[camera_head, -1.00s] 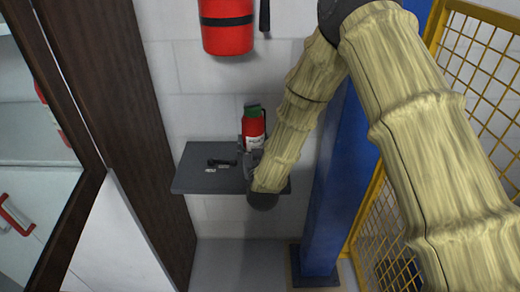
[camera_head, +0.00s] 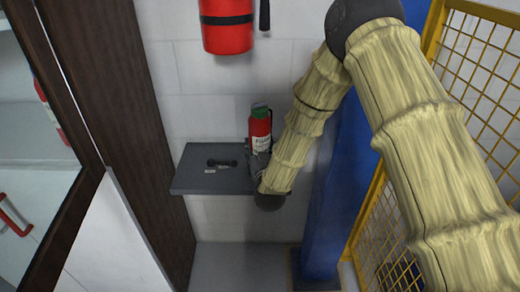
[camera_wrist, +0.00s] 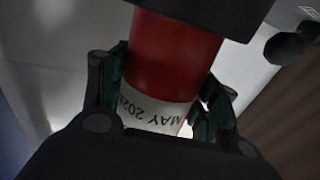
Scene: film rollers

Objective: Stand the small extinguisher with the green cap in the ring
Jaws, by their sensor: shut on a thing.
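The small red extinguisher (camera_head: 260,126) with a white label and a green cap (camera_head: 259,106) is upright at the right part of the grey shelf (camera_head: 195,178). My gripper (camera_head: 257,161) is shut on its lower body. In the wrist view the red body (camera_wrist: 172,62) sits between the two fingers (camera_wrist: 165,100), its label upside down. I cannot tell whether its base touches the shelf. I cannot make out a ring in either view.
A short black bar with thick ends (camera_head: 222,163) lies on the shelf to the left, with small white tags by it. A larger red extinguisher (camera_head: 227,30) hangs on the wall above. A blue post (camera_head: 333,190) and yellow mesh fence (camera_head: 488,75) stand to the right.

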